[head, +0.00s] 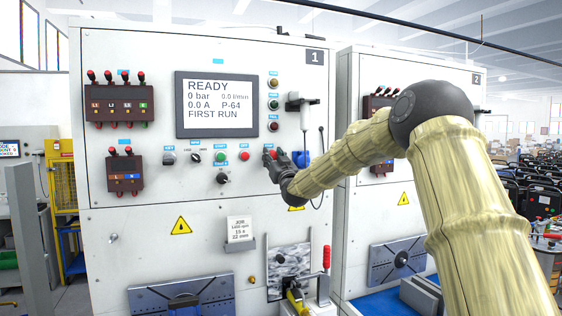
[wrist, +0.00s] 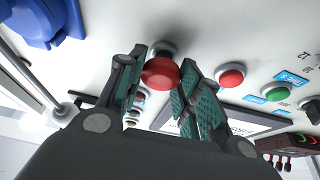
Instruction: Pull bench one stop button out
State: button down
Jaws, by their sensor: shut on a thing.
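Bench one (head: 270,205) is the white cabinet marked 1, with a screen (head: 216,104) reading READY. The red stop button (wrist: 160,73) is a mushroom head on a grey collar and sits between my fingers in the wrist view. My gripper (wrist: 160,85) is shut on it, with a green-padded finger on each side. In the head view my gripper (head: 274,154) is at the panel right of the small red button, and its fingers largely cover the stop button. I cannot tell from these frames how far out the head stands.
A small red button (head: 244,156) and a green button (head: 220,157) sit left of my gripper. A blue socket (head: 301,158) and a hanging cable (head: 322,170) are close on its right. Bench two (head: 440,75) stands further right. A job card (head: 240,229) is below.

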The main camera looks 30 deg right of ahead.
jog(key=shift+f, duration=0.15)
jog(key=c, duration=1.3)
grip_release()
jog(key=o, duration=0.3)
jog(key=shift+s, duration=0.15)
jog(key=shift+s+d+r, duration=0.1)
jog(key=shift+r, duration=0.1)
jog(key=shift+f, duration=0.1)
jog(key=shift+f, duration=0.1)
jog(key=v, duration=1.1)
jog(key=shift+s, duration=0.45)
